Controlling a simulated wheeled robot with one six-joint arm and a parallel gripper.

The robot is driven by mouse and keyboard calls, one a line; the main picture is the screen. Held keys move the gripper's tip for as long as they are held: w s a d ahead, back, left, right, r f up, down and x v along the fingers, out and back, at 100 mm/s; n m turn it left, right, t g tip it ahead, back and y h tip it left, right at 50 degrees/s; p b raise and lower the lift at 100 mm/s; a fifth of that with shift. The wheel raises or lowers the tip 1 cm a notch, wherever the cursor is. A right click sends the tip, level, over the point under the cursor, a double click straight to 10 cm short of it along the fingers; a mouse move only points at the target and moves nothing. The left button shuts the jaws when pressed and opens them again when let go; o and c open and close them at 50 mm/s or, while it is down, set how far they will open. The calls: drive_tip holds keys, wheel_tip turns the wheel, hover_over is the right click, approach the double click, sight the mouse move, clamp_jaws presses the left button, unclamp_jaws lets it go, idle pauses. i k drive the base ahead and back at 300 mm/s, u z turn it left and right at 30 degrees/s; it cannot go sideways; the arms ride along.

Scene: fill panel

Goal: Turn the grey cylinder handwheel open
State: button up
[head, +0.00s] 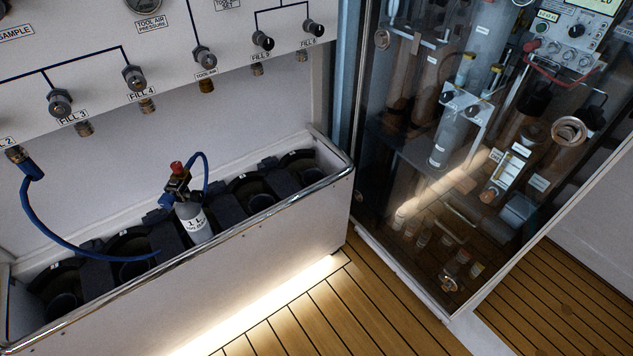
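The grey cylinder (193,222) stands nearly upright in a slot of the white trough, with a white label on its body. A dark valve block (178,186) sits on its neck. A small red knob (177,167) is on top, which looks like the handwheel. A blue hose (205,165) loops from the valve to behind the cylinder. Whether the handwheel is open or shut cannot be told. My gripper is not in view.
The white trough (290,212) with a metal rim has several dark slots. Above it hangs the fill panel (95,45) with knobs and fittings; a blue hose (62,240) runs from its left fitting. A glass cabinet (400,155) stands right. The wooden floor (330,315) is clear.

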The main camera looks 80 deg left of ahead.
sight(195, 196)
drive_tip(key=i, duration=0.35)
drive_tip(key=u, duration=3.3)
drive_tip(key=k, duration=1.25)
drive_tip(key=z, duration=0.85)
drive_tip(key=i, duration=1.55)
drive_tip(key=u, duration=0.85)
